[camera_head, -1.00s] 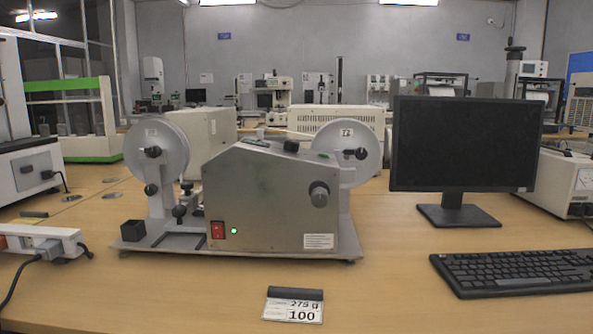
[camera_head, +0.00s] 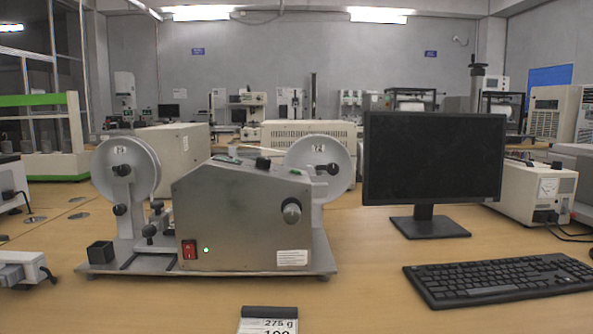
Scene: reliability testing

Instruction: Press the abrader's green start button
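The abrader (camera_head: 235,220) stands on the wooden bench at centre left. It is a grey metal housing on a flat base plate, with two pale discs, one at its left and one behind its right end. Small green and black parts lie on the top; I cannot tell whether one is the start button. My gripper is not in view.
A black monitor (camera_head: 432,160) and a keyboard (camera_head: 500,279) stand to the right. A card reading 275 g (camera_head: 268,325) lies in front, cut off by the lower edge. A power strip (camera_head: 22,268) is at the left. The bench in front of the abrader is otherwise clear.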

